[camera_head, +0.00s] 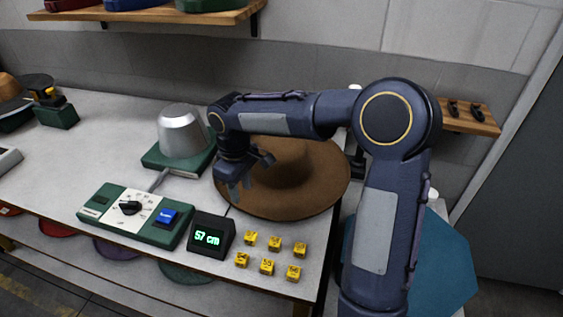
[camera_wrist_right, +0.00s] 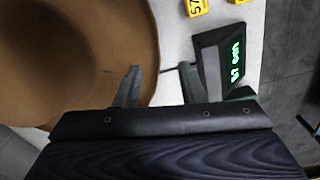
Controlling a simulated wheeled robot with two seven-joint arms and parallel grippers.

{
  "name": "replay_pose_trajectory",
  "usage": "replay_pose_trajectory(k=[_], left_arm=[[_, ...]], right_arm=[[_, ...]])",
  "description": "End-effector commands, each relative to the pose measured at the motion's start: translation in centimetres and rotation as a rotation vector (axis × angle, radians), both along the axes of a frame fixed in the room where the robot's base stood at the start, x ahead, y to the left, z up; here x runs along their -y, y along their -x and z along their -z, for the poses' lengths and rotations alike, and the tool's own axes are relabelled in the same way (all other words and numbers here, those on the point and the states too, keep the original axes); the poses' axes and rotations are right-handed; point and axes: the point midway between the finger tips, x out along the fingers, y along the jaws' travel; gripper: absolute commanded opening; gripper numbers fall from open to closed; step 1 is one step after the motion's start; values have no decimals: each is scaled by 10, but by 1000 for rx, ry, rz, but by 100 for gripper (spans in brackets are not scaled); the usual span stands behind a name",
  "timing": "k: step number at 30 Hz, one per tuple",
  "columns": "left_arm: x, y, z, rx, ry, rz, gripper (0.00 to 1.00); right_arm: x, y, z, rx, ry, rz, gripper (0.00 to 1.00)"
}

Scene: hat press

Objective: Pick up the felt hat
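The brown felt hat (camera_head: 312,196) lies on the white bench, brim spread out, partly hidden behind my right arm. My right gripper (camera_head: 236,186) is at the hat's left brim edge, fingers pointing down. In the right wrist view the two fingers (camera_wrist_right: 160,82) stand apart with a clear gap. One finger appears over the hat brim (camera_wrist_right: 125,40), the other over the white bench top, with the brim edge between them in the picture. I cannot tell whether either finger touches the brim. My left gripper is not in view.
A silver hat block (camera_head: 183,132) on a green base stands left of the hat. A green control box (camera_head: 135,213), a black display (camera_head: 211,235) reading 57 cm and several yellow number cubes (camera_head: 267,266) stand in front. A wall shelf (camera_head: 160,14) is above.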

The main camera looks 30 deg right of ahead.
Motion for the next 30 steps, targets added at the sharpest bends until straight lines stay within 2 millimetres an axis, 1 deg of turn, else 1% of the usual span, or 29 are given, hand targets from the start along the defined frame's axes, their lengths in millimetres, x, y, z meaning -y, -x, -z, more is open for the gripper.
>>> replay_pose_trajectory(k=[8, 13, 16, 19, 25, 26, 30], left_arm=[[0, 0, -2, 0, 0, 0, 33], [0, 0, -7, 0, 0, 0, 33], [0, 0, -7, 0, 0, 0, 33], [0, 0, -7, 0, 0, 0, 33], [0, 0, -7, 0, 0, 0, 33], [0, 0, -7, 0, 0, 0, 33], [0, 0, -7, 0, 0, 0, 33]], right_arm=[[1, -1, 31, -5, 1, -2, 36], [2, -2, 56, -6, 0, -1, 36], [2, -2, 70, -5, -1, -3, 36], [2, -2, 75, -3, -1, -2, 36], [2, -2, 76, 0, -1, -1, 36], [2, -2, 76, 0, -1, -1, 35], [2, -2, 76, -1, 0, -1, 17]])
